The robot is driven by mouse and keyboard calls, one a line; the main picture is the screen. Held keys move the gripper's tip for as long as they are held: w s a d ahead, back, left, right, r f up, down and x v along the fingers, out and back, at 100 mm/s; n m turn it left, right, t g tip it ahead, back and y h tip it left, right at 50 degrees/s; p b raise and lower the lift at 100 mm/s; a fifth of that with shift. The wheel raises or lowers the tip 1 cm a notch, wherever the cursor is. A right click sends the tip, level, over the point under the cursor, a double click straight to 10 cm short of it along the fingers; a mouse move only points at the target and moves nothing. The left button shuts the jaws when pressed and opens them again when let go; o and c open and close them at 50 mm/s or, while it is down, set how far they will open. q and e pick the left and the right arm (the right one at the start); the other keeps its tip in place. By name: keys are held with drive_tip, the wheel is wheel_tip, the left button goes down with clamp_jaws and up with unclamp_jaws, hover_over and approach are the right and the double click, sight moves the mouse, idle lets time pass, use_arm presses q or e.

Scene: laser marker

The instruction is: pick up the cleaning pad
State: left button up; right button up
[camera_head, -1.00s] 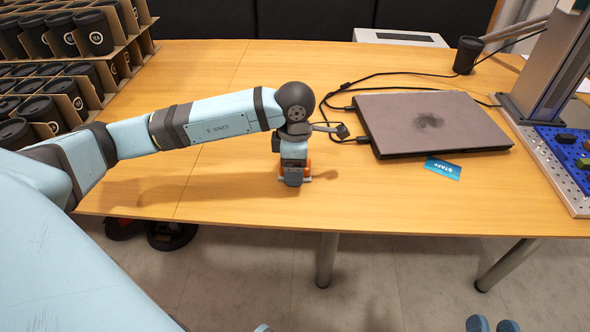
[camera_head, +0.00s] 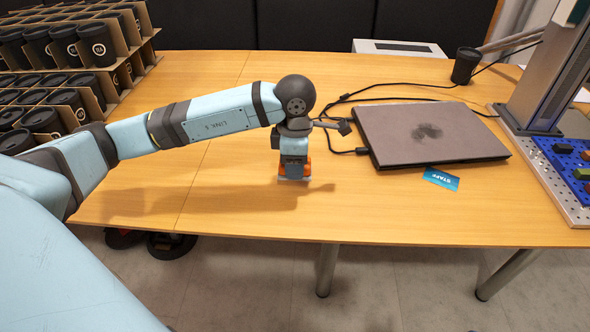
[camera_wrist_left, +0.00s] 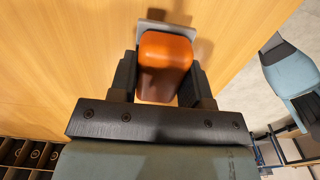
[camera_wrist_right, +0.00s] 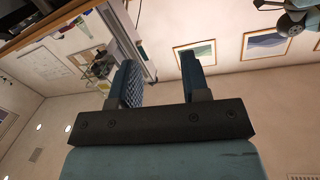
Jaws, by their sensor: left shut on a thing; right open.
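The cleaning pad (camera_wrist_left: 167,65) shows in the left wrist view as an orange-brown rounded block with a grey base. It sits between the two fingers of my left gripper (camera_wrist_left: 165,80), which is shut on it. In the head view my left gripper (camera_head: 293,172) points down over the front part of the table, and a little of the pad's orange (camera_head: 308,169) shows beside it. A shadow lies on the table around it. My right gripper (camera_wrist_right: 160,85) is open and empty in the right wrist view, with a wall and pictures behind it.
The wooden table (camera_head: 400,215) is clear around the left gripper. A closed laptop (camera_head: 430,132) with cables lies to the right, with a blue STAFF card (camera_head: 441,179) before it. A laser machine (camera_head: 545,100) stands at right, a black cup (camera_head: 465,66) behind, cup crates (camera_head: 70,60) at left.

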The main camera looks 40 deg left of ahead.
use_arm(q)
wheel_tip(320, 180, up, 16)
drive_tip(key=p, duration=0.3)
use_arm(e)
drive_tip(key=s+d+f+g+h, duration=0.2)
drive_tip(key=d+f+g, duration=0.1)
drive_tip(key=f, duration=0.4)
drive_tip(key=shift+s+d, duration=0.15)
drive_tip(key=shift+s, duration=0.05)
